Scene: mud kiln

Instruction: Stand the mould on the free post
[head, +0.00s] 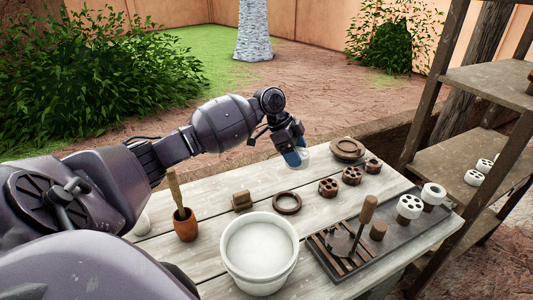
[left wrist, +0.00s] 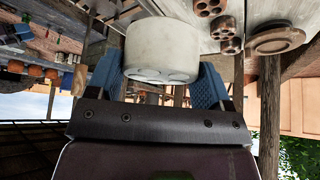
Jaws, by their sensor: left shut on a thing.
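My left gripper (head: 298,158) is above the far side of the table, with blue fingers pointing down. It is shut on a white round mould, mostly hidden behind the fingers in the head view. In the left wrist view the mould (left wrist: 160,42) is a pale cylinder with several holes in its end, between the two blue fingers. A short brown post (head: 378,231) stands bare on the dark tray (head: 400,240) at the right. Beside it, two white pieces, a holed mould (head: 409,206) and a ring-like one (head: 433,194), sit on brown supports. My right gripper is not seen.
A white tub (head: 260,270) stands at the front. Shelves (head: 470,155) flank the table.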

